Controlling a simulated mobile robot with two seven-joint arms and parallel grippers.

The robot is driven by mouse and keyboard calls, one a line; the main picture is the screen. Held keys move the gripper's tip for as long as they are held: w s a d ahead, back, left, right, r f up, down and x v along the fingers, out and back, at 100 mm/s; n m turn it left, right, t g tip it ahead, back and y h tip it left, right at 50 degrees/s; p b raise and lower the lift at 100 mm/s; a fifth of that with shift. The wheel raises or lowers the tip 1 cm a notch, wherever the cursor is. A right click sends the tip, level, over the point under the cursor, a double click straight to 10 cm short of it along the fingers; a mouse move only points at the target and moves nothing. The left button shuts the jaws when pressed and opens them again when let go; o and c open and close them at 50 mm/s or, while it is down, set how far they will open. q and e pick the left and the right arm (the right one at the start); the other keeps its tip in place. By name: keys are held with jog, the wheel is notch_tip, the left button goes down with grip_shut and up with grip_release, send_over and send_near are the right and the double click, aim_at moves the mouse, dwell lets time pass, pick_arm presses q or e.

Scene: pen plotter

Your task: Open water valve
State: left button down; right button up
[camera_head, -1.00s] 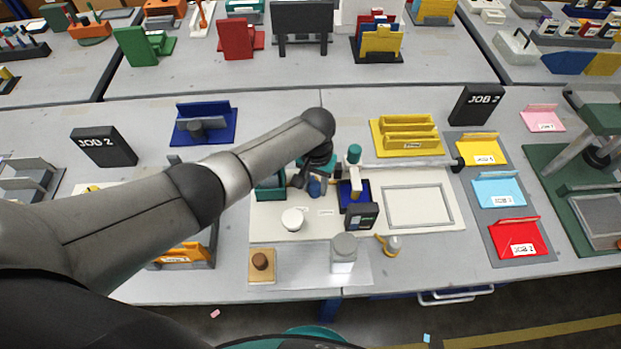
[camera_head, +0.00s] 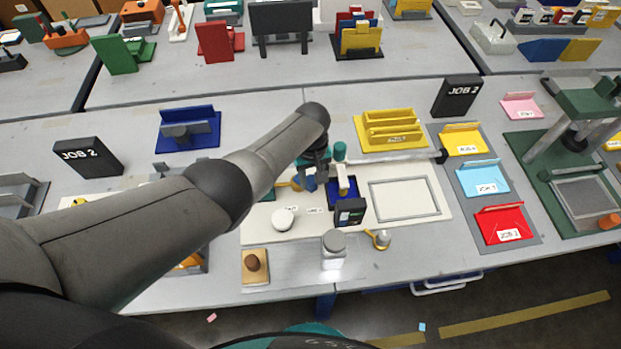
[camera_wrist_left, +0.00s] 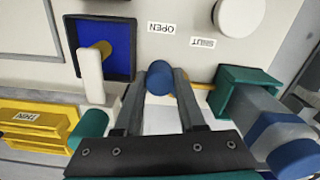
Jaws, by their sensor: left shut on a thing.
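The valve shows as a blue round knob (camera_wrist_left: 160,78) with a yellow-orange handle (camera_wrist_left: 203,87) beside it in the left wrist view. In the head view the blue knob (camera_head: 309,184) is partly covered by my left gripper (camera_head: 311,174), and the yellow handle (camera_head: 286,184) points left. My left gripper (camera_wrist_left: 160,88) has its two fingers on either side of the knob and is shut on it. OPEN (camera_wrist_left: 162,28) and SHUT (camera_wrist_left: 203,42) labels lie on the white panel and read upside down in the left wrist view. My right gripper is not in view.
A blue tray (camera_head: 335,198) with a white-and-yellow piece, a dark display (camera_head: 350,212) and a white round knob (camera_head: 283,219) are close by. A teal box (camera_wrist_left: 222,88) stands right of the fingers in the left wrist view. A yellow rack (camera_head: 392,143) stands behind.

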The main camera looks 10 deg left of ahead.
aim_at(311, 178)
pick_arm(q)
jog(key=shift+w, duration=0.1)
dwell(0.3)
jog(key=c, duration=0.5)
grip_release()
jog(key=shift+r, duration=0.1)
notch_tip(311, 178, up, 6)
jog(key=p, duration=0.3)
jog(key=shift+p, duration=0.4)
notch_tip(311, 178, up, 9)
jog(key=p, duration=0.2)
